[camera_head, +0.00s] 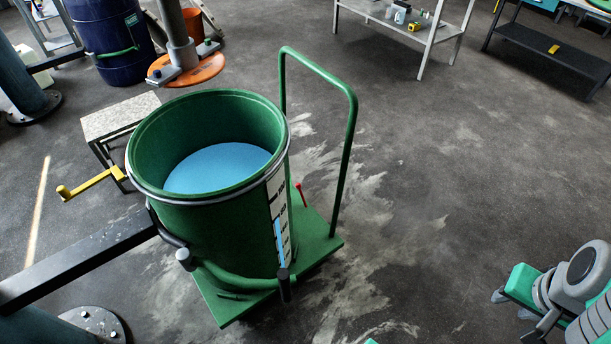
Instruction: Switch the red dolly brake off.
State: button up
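The red dolly brake (299,194) is a small thin lever with a red knob. It stands up, slightly tilted, from the green dolly (322,240), just right of the drum. The dolly has a tall green hoop handle (350,130) at its far right side. A large open green drum (200,225) with blue contents stands on the dolly. My arm shows at the lower right edge in grey and green, well away from the brake. Small grey parts (512,304) at its left end may be my gripper; their opening is unclear. Nothing touches the brake.
A dark clamp arm (80,262) with a yellow crank (90,184) reaches the drum from the left. A disperser shaft with an orange disc (188,70) is behind it. A small table (120,117) stands behind left. The floor right of the dolly is clear.

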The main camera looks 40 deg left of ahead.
aim_at(298, 185)
jog(key=u, duration=0.35)
jog(key=i, duration=0.8)
jog(key=u, duration=1.15)
jog(key=i, duration=0.55)
jog(key=u, duration=3.65)
jog(key=k, duration=1.8)
jog(key=z, duration=1.45)
